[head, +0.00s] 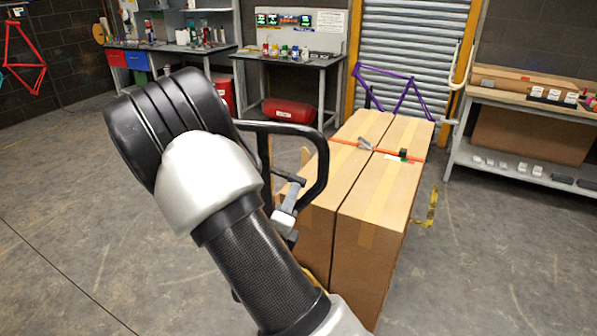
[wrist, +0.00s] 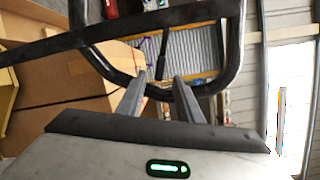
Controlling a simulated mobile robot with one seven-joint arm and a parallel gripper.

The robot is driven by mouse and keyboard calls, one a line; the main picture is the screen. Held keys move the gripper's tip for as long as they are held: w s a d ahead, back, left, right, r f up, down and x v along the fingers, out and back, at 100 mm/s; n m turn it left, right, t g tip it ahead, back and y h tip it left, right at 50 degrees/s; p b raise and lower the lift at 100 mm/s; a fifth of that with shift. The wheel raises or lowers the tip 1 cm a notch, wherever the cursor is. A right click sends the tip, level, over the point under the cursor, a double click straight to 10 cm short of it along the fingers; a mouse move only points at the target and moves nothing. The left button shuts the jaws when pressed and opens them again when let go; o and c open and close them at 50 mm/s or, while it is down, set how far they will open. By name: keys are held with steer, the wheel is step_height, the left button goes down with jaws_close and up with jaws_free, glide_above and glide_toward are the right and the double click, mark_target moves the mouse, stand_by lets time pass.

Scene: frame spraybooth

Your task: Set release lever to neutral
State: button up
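The black looped handle (head: 322,165) of a truck or jack stands in front of the cartons in the head view. The loop (wrist: 236,50) fills the upper part of the wrist view. A thin dark lever (wrist: 163,44) hangs inside the loop, likely the release lever; its exact setting I cannot tell. My gripper (wrist: 160,76) is open, with its two grey fingers apart and pointing at the loop. The lever's lower end appears just above the gap between the fingertips; contact is not clear.
Two tall cartons (head: 392,190) with an orange strap stand just beyond the handle. A purple bike frame (head: 408,92) is behind them. A workbench (head: 290,59) stands at the back and a shelf (head: 520,170) at right. The floor at left is clear.

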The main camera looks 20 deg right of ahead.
mark_target(299, 178)
steer(key=x, duration=1.2)
steer(key=shift+w+d, duration=0.15)
steer(key=shift+d, duration=0.05)
jaws_close()
